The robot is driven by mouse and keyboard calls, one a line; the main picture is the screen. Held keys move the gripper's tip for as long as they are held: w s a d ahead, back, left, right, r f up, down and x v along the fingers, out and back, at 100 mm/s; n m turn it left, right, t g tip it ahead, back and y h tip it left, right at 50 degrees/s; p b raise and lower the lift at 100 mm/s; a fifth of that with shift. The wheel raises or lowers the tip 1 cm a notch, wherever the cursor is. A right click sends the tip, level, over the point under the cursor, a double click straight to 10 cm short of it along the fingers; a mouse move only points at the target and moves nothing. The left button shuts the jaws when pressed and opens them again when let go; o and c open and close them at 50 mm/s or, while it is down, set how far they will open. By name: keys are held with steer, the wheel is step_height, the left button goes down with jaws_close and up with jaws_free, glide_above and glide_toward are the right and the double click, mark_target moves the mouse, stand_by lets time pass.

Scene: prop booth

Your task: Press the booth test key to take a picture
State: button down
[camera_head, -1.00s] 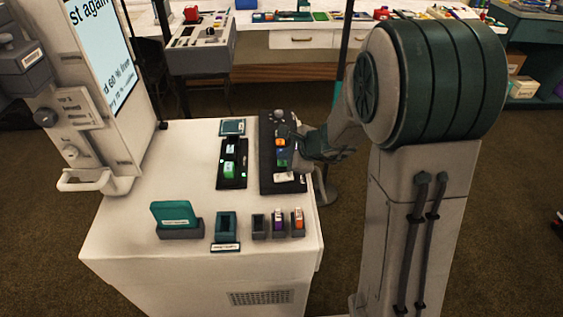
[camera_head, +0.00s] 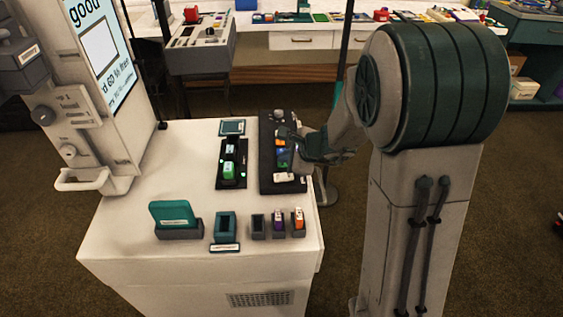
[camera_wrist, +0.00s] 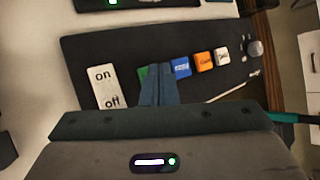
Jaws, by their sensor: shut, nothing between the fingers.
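A black key panel (camera_head: 268,170) lies on the white booth counter. The wrist view shows on it a white on/off rocker (camera_wrist: 103,88), then green (camera_wrist: 142,73), blue (camera_wrist: 181,67), orange (camera_wrist: 203,62) and white (camera_wrist: 221,56) keys, and a grey knob (camera_wrist: 255,48). I cannot read which is the test key. My gripper (camera_wrist: 160,70) is shut and empty; its fingertips overlap the green key's edge beside the blue key, partly hiding the green one. Contact cannot be told. In the head view my gripper (camera_head: 300,148) is at the panel's right side. The booth screen (camera_head: 103,45) reads "good".
A second black panel (camera_head: 231,172) with a green block stands left of the key panel. A teal card in a holder (camera_head: 173,213), a teal slot (camera_head: 225,226) and small coloured blocks (camera_head: 298,218) line the counter's front. The counter's left middle is clear.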

mark_target(285, 165)
steer(key=shift+r+p, duration=0.55)
steer(key=shift+r, duration=0.25)
step_height(285, 165, up, 5)
steer(key=p, duration=0.4)
stand_by(0.8)
